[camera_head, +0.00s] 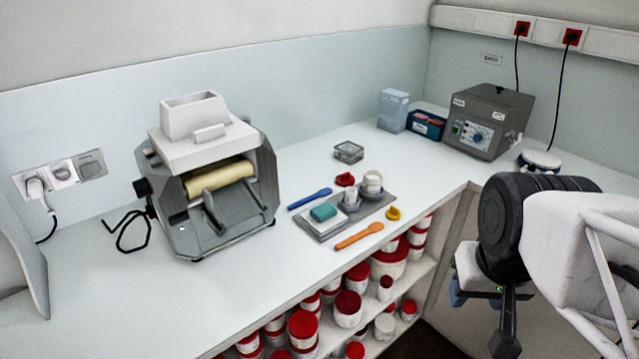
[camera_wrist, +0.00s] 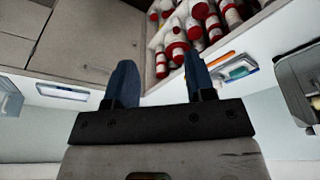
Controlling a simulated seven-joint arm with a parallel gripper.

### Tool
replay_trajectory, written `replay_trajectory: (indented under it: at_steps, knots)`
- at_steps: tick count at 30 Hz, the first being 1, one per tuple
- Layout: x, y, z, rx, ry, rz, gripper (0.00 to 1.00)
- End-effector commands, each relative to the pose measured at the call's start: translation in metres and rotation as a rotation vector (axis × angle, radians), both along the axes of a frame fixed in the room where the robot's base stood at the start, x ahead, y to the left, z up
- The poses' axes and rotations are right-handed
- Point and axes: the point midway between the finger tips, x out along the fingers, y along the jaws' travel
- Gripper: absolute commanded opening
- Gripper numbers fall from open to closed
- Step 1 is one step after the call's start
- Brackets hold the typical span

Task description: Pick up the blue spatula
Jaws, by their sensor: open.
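The blue spatula (camera_head: 310,199) lies flat on the white counter (camera_head: 130,300) in the head view. It is just behind the left end of a grey tray (camera_head: 325,234), beside the roller mill. In the wrist view I cannot clearly make it out. My gripper (camera_wrist: 160,82) shows in the wrist view with its two blue fingers spread apart and nothing between them. In the head view my arm is at the right, off the counter's front edge and well apart from the spatula.
The roller mill (camera_head: 215,180) stands left of the spatula. The tray holds a teal sponge (camera_head: 323,212) and white cups (camera_head: 372,182). Red-lidded jars (camera_head: 348,308) fill the shelves below.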

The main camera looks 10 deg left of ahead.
Motion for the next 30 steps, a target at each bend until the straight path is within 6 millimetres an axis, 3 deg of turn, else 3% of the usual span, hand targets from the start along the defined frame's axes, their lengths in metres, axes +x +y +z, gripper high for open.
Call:
replay_trajectory:
  at_steps: [8,14,20,30]
  knots:
    - [0.001,0.0,0.0,-0.001,0.0,0.004,0.5]
    - [0.014,0.003,0.005,-0.01,0.007,0.056,0.5]
    - [0.046,0.012,0.014,-0.036,0.023,0.197,0.5]
    - [0.127,0.04,0.027,-0.093,0.056,0.54,0.5]
